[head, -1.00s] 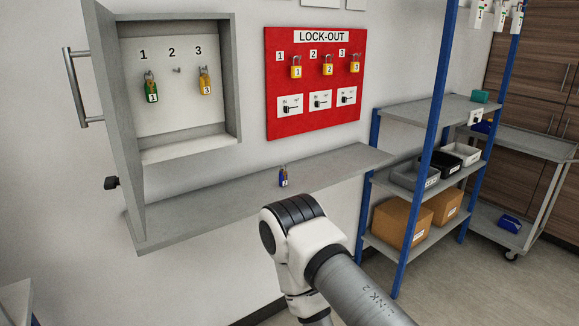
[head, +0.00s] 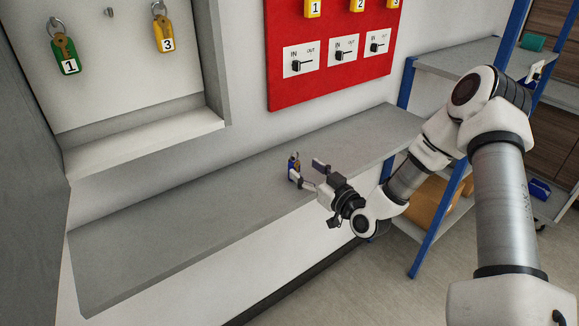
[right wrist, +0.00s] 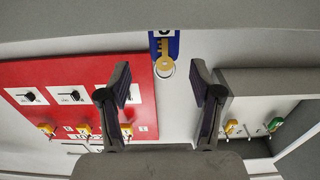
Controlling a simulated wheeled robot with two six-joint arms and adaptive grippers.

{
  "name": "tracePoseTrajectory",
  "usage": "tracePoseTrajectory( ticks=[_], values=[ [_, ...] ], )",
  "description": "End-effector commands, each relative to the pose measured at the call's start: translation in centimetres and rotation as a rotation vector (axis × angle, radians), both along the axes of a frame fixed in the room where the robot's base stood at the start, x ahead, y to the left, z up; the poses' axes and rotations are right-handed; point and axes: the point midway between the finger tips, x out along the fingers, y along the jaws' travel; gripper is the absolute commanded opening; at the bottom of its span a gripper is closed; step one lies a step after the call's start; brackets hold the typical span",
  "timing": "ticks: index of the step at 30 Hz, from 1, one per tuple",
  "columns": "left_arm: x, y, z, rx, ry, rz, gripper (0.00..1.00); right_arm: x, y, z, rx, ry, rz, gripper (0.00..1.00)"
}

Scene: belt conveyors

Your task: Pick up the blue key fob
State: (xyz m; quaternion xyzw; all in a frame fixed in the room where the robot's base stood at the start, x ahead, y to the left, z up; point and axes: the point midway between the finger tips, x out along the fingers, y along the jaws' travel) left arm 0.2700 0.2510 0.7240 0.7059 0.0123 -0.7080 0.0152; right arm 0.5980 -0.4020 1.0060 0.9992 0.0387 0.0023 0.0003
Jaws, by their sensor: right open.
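The blue key fob (head: 293,161) stands upright on the grey wall shelf (head: 190,220), partly hidden behind one finger of my right gripper. In the right wrist view, which is upside down, the fob (right wrist: 174,44) carries a brass key and a ring. My right gripper (head: 308,171) is open and empty at the shelf's front edge, close to the fob. In the wrist view its fingers (right wrist: 160,84) are spread, with the fob beyond the tips and roughly between them. My left gripper is not in view.
A grey key cabinet (head: 214,60) on the left holds a green fob (head: 66,58) and a yellow fob (head: 163,38), with one bare hook between them. A red lock-out board (head: 330,85) hangs above the shelf. Blue-framed shelving (head: 425,235) stands right.

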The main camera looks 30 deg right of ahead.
Motion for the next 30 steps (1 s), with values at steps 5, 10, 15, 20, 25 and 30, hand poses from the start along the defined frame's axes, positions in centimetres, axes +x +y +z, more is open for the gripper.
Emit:
tracePoseTrajectory(
  ticks=[5,10,15,20,25,30],
  values=[
    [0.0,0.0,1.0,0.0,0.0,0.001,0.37,2.9,0.5,0.5,-0.004,0.005,0.005,0.65],
    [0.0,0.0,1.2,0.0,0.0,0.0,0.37,5.2,0.7,0.3,0.0,0.004,0.003,0.65],
    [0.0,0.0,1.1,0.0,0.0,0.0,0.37,5.3,0.6,0.2,0.004,0.006,0.001,0.65],
    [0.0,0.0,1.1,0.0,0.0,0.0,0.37,5.3,0.6,0.2,0.004,0.006,0.001,0.22],
    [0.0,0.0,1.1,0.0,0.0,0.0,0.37,5.3,0.6,0.2,0.004,0.006,0.001,0.01],
    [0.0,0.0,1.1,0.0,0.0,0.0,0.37,5.2,0.6,0.1,0.003,0.007,0.001,0.01]
  ],
)
